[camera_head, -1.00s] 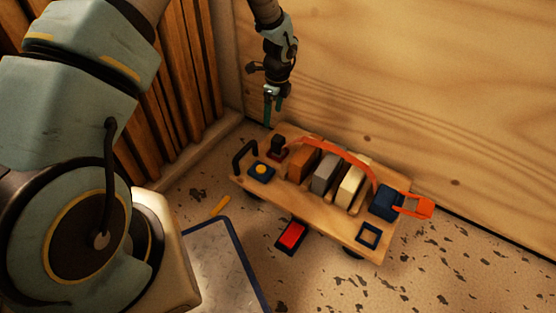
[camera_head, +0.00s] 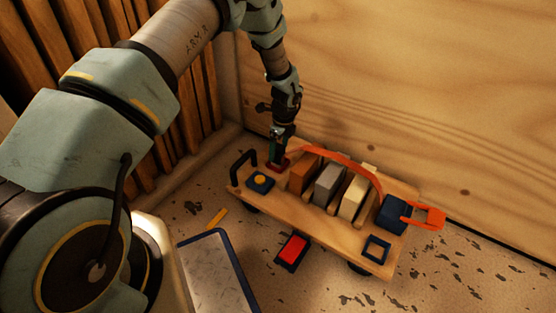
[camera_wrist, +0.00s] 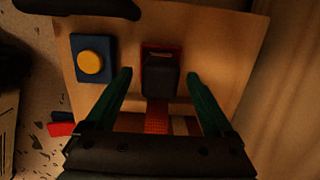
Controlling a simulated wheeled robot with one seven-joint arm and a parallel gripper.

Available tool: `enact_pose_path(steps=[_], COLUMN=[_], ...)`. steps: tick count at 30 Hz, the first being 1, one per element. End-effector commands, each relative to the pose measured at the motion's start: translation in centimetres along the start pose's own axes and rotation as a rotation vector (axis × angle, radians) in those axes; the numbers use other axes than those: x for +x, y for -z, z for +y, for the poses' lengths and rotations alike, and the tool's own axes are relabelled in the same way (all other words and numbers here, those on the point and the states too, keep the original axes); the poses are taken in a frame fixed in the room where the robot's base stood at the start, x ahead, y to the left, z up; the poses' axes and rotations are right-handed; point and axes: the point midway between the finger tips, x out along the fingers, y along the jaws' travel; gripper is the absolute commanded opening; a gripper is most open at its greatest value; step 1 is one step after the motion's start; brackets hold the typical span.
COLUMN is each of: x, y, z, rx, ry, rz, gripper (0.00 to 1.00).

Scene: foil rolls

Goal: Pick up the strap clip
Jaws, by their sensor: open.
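The strap clip looks to be the black block (camera_wrist: 162,75) on a red square base (camera_wrist: 148,49), with a red strap (camera_wrist: 157,118) running from it towards my wrist. In the head view the red base (camera_head: 284,163) shows at the left part of the wooden cart (camera_head: 330,232), and my gripper hides most of the black block. My gripper (camera_wrist: 158,75) is open, its green fingers on either side of the block, with gaps at both sides. It also shows in the head view (camera_head: 277,155), pointing down.
A blue box with a yellow button (camera_wrist: 91,62) sits left of the clip. A black handle (camera_head: 243,160) stands at the cart's left end. Several upright blocks (camera_head: 328,184) stand under the orange strap (camera_head: 345,160). The wooden wall (camera_head: 420,110) is close behind.

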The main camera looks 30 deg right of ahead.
Motion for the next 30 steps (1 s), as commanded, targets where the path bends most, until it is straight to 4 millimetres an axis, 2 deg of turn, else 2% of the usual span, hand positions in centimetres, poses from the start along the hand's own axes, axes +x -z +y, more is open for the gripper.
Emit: enact_pose_path(steps=[1,3,11,30], x=[1.27,1.94,1.97,1.95], y=[0.05,0.03,-0.03,-0.03], z=[0.01,0.01,-0.01,0.0], rx=[0.0,0.0,-0.001,-0.001], ry=[-0.001,-0.001,0.0,0.0], rz=[0.0,0.0,0.0,0.0], gripper=[0.88,0.88,0.86,0.14])
